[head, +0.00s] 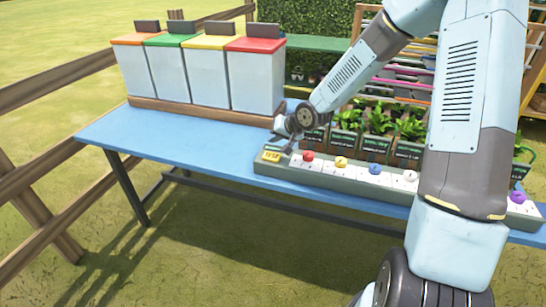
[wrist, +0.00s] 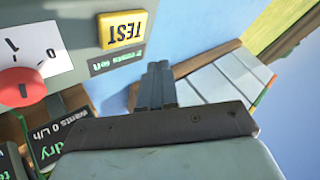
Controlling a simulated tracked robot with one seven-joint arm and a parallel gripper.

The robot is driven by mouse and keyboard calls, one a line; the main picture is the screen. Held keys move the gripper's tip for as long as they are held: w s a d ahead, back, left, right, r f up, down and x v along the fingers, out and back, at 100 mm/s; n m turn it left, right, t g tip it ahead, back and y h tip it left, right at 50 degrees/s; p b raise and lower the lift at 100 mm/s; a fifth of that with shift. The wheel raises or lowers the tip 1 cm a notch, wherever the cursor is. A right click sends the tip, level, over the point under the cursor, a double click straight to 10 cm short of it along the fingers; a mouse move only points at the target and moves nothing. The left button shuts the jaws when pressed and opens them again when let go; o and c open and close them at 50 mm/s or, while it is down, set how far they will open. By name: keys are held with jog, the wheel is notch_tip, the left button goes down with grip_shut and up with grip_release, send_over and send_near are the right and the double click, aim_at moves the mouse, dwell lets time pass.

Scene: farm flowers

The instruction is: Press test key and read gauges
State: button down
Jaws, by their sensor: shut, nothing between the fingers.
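The yellow TEST key (head: 271,156) sits at the left end of a long grey panel (head: 330,174) on the blue table. My gripper (head: 289,149) is over that end of the panel, close to the key. In the wrist view my gripper (wrist: 157,72) has its fingers together and empty, to the side of the key; I cannot tell its height above the panel. No gauge reading is legible.
The panel has a red knob (head: 308,156), yellow knob (head: 341,163), blue knob (head: 375,170) and purple knob (head: 518,197). Potted plants (head: 378,128) with dark signs stand behind. A sign (wrist: 70,125) reads "wants 0 L/h" and "dry". Lidded bins (head: 255,80) stand back left. Front-left tabletop (head: 190,155) is clear.

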aim_at(274, 157)
jog(key=shift+f, duration=2.05)
jog(key=shift+f, duration=0.2)
dwell(0.4)
jog(key=shift+f, duration=0.15)
jog(key=shift+f, duration=0.45)
dwell(1.0)
jog(key=shift+r, duration=0.9)
jog(key=shift+r, duration=2.5)
